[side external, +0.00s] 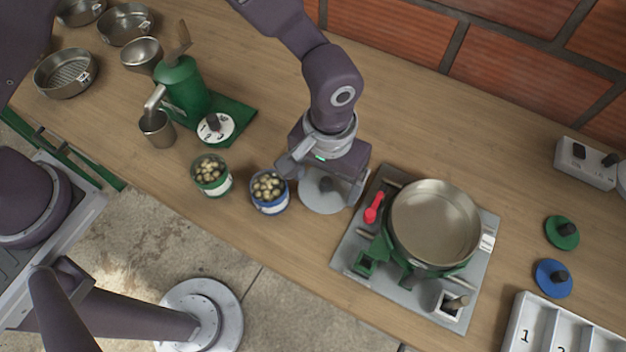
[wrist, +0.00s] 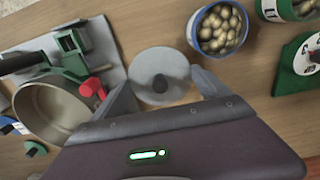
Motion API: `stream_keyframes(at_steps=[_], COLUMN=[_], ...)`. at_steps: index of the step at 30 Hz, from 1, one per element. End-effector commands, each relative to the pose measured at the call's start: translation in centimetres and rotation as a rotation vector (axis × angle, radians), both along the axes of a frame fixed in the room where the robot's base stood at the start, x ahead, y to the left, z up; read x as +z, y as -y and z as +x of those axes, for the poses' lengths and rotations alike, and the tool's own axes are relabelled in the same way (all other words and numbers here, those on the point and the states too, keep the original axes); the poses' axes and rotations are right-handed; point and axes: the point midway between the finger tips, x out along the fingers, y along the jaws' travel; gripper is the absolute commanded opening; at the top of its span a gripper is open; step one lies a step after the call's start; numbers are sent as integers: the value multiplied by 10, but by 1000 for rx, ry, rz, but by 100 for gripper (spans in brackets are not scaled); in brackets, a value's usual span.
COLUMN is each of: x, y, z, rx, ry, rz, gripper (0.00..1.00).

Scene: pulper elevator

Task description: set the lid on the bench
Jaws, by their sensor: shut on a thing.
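The lid (side external: 322,203) is a flat grey disc with a dark knob. It lies level at or just above the bench (side external: 420,130), between the blue can and the stove plate; I cannot tell whether it touches the wood. My gripper (side external: 322,182) is directly over it, pointing down, with its fingers spread wide on either side of the disc and shut on it. In the wrist view the lid (wrist: 160,62) sits between the two fingertips, with its knob in the middle. The gripper hides part of the lid in the side view.
An open steel pot (side external: 435,222) stands on the grey stove plate (side external: 350,262) close to the right, with a red handle (side external: 374,207) beside it. A blue can (side external: 269,205) and green can (side external: 211,185) of beans stand to the left. Bare bench lies behind the pot.

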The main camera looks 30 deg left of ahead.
Motion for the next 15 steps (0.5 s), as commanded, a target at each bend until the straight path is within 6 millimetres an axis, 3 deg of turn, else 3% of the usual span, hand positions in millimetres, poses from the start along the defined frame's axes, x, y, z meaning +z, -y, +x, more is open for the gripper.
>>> stream_keyframes(at_steps=[8,15], x=[-42,-43], y=[0,0], z=[0,1], rx=[1,1], ry=[-1,1], rz=[1,-1], gripper=[45,45])
